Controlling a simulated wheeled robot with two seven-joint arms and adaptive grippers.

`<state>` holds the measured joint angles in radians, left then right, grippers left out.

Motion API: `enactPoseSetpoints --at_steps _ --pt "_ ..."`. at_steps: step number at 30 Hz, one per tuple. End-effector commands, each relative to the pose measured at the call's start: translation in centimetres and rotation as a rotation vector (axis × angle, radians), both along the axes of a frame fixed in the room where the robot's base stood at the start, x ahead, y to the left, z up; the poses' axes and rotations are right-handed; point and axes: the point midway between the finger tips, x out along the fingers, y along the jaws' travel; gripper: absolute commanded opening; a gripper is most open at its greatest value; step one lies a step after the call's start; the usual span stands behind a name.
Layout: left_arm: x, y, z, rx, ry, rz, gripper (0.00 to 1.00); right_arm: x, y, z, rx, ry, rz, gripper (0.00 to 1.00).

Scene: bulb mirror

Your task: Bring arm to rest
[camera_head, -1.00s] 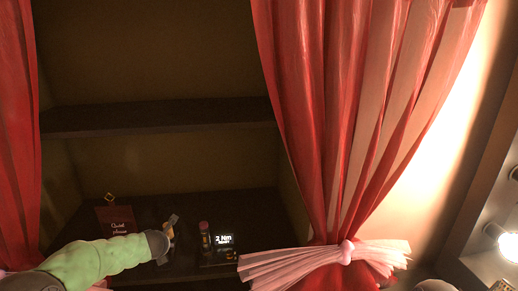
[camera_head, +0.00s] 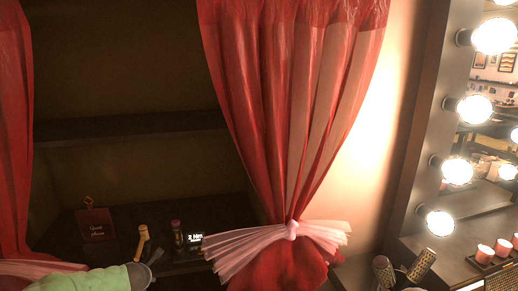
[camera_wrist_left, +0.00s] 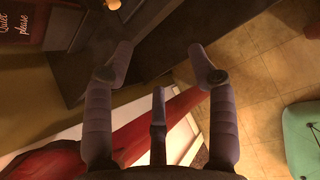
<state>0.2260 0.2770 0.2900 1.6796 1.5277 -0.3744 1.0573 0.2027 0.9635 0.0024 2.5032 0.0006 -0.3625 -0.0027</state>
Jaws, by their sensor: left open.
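My left arm, in a green sleeve (camera_head: 95,281), comes in at the bottom left of the head view. Its end is low, just in front of the shelf. In the left wrist view my left gripper (camera_wrist_left: 162,60) has its dark fingers spread, with nothing between them. A yellow-handled thing (camera_head: 143,240) stands on the shelf beyond the arm's end, apart from the fingers as far as I can see. My right gripper is not in view.
The lower shelf holds a "Quiet please" sign (camera_head: 97,225) and a small lit display (camera_head: 194,239). A red curtain (camera_head: 290,110) hangs to the right. The wrist view shows tiled floor (camera_wrist_left: 262,70).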

Motion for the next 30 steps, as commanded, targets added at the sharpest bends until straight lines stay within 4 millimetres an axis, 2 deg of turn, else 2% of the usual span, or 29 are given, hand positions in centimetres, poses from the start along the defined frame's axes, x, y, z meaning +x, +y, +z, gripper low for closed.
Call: enactPoseSetpoints --at_steps 5,11,16,20,24,27,30 --pt "-1.0 -1.8 -3.6 0.096 0.092 -0.150 0.57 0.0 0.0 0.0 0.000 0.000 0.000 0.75" --pt "-3.0 -4.7 -8.8 0.242 0.221 -0.407 0.57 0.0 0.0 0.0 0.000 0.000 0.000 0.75" --pt "-6.4 -8.8 -15.0 0.411 0.360 -0.769 0.57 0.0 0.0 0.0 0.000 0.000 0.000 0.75" --pt "-11.0 -13.4 -20.5 0.558 0.455 -1.169 0.57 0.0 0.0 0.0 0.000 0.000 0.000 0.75" --pt "-17.0 -18.3 -25.3 0.688 0.483 -1.614 0.57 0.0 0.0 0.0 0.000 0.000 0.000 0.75" --pt "-22.0 -21.8 -27.8 0.762 0.447 -1.932 0.57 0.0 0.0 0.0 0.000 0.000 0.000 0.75" --pt "-26.8 -24.8 -29.4 0.818 0.365 -2.217 0.57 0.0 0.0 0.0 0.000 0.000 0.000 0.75"
